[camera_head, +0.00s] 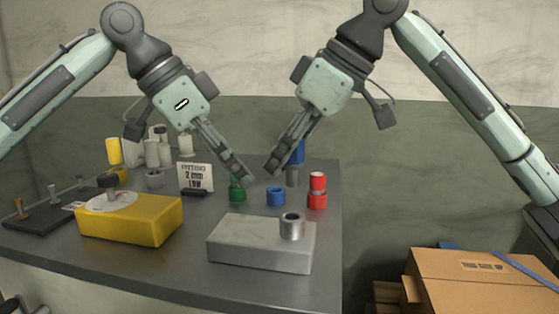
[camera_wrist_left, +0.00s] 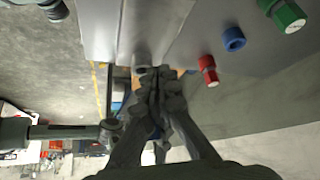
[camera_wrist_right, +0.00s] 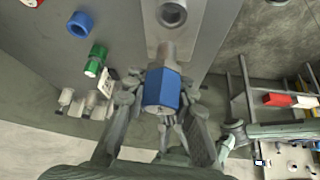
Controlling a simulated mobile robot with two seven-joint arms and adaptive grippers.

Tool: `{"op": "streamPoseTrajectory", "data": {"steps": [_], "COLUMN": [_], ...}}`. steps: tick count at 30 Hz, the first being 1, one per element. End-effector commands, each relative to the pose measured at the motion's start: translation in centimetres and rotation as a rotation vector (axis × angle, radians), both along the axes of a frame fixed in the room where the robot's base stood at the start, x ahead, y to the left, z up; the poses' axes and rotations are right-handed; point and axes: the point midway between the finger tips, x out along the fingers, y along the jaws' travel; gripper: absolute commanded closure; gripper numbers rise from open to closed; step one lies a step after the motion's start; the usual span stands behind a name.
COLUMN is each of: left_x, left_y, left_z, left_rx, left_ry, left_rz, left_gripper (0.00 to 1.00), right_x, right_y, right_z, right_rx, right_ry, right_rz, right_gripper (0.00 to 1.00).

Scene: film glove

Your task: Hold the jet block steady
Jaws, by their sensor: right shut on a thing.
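The jet block appears to be the pale grey rectangular block (camera_head: 240,247) at the front of the table, with a metal socket (camera_head: 292,226) standing near its right end. The socket's round opening shows in the right wrist view (camera_wrist_right: 172,14). My right gripper (camera_head: 272,168) is shut on a blue-topped plug (camera_head: 297,152) with a metal lower end (camera_head: 292,177), held above and behind the block. The blue part also shows in the right wrist view (camera_wrist_right: 161,90). My left gripper (camera_head: 246,176) has its fingers together, pointing down behind the block and apart from it. I see nothing between them.
Green (camera_head: 237,190), blue (camera_head: 275,197) and red (camera_head: 317,200) pieces stand behind the block. A yellow box (camera_head: 130,220) with a black knob, a small sign (camera_head: 195,177) and a dark pegged tray (camera_head: 45,215) are on the left. A cardboard box (camera_head: 480,285) stands right of the table.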

Motion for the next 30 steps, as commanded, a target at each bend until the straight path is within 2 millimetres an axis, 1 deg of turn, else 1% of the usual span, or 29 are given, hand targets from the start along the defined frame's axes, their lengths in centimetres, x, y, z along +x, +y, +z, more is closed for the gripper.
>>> {"op": "streamPoseTrajectory", "data": {"steps": [3, 6, 10, 30], "left_x": [0.0, 0.0, 0.0, 0.1], "left_y": [0.1, 0.1, 0.0, 0.0], "left_z": [-1.4, -2.3, -3.2, -3.3], "left_rx": [0.000, 0.000, 0.000, -0.002], "left_ry": [0.002, 0.002, 0.000, -0.001], "left_rz": [0.001, 0.002, 0.002, 0.003], "left_gripper": [1.00, 1.00, 1.00, 1.00], "right_x": [0.0, 0.0, 0.0, 0.0], "right_y": [0.0, 0.0, 0.0, 0.0], "right_z": [0.0, 0.0, 0.0, 0.0], "right_rx": [0.000, 0.000, 0.000, 0.000], "right_ry": [0.000, 0.000, 0.000, 0.000], "right_rz": [0.000, 0.000, 0.000, 0.000], "right_gripper": [1.00, 1.00, 1.00, 1.00]}}
